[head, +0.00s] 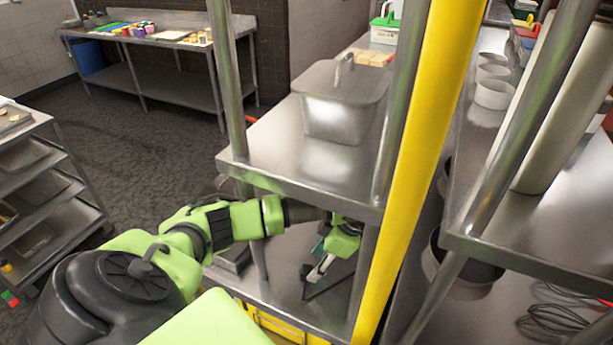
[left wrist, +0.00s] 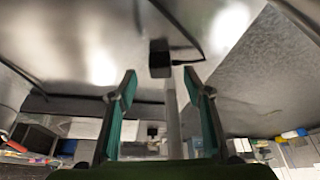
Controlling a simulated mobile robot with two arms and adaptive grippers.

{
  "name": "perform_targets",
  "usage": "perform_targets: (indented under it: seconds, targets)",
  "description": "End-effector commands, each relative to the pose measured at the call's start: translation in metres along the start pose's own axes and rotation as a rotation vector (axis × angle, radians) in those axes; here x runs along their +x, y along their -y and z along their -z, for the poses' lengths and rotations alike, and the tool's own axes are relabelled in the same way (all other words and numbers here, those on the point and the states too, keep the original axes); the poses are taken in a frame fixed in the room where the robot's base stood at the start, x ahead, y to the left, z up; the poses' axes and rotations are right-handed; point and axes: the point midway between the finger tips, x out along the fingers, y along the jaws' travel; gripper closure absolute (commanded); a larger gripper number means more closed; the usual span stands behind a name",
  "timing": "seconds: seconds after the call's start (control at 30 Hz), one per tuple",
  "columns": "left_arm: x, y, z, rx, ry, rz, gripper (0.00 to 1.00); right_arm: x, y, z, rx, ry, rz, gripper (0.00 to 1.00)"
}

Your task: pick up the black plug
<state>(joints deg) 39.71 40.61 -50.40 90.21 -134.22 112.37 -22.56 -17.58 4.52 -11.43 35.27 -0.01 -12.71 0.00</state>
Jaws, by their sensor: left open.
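The black plug (left wrist: 160,58) shows in the left wrist view as a small dark block on a shiny metal surface, with a dark cord running from it. It lies just beyond my left gripper's fingertips and roughly midway between them. My left gripper (left wrist: 159,80) is open, its two teal-lined fingers apart with nothing between them. In the head view my left gripper (head: 316,270) reaches in over the lower shelf, under the upper one. The plug is hard to make out there. My right gripper is not in view.
The upper metal shelf (head: 270,172) with a lidded metal container (head: 340,105) hangs above my left arm. A yellow post (head: 415,160) and metal uprights stand close on the right. The lower shelf (head: 285,280) is mostly bare. Loose cables (head: 560,320) lie at the lower right.

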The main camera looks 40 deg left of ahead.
Motion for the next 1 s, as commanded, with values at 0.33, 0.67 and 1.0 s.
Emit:
perform_targets:
  seconds: [0.33, 0.67, 1.0]
  targets:
    - [0.025, 0.002, 0.018, 0.000, -0.001, 0.005, 0.54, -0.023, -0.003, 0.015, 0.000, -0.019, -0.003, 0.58]
    - [0.058, 0.000, 0.016, 0.002, 0.001, 0.000, 0.54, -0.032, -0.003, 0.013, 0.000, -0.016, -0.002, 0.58]
    - [0.058, 0.000, 0.016, 0.001, 0.001, -0.001, 0.95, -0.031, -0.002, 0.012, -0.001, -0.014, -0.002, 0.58]
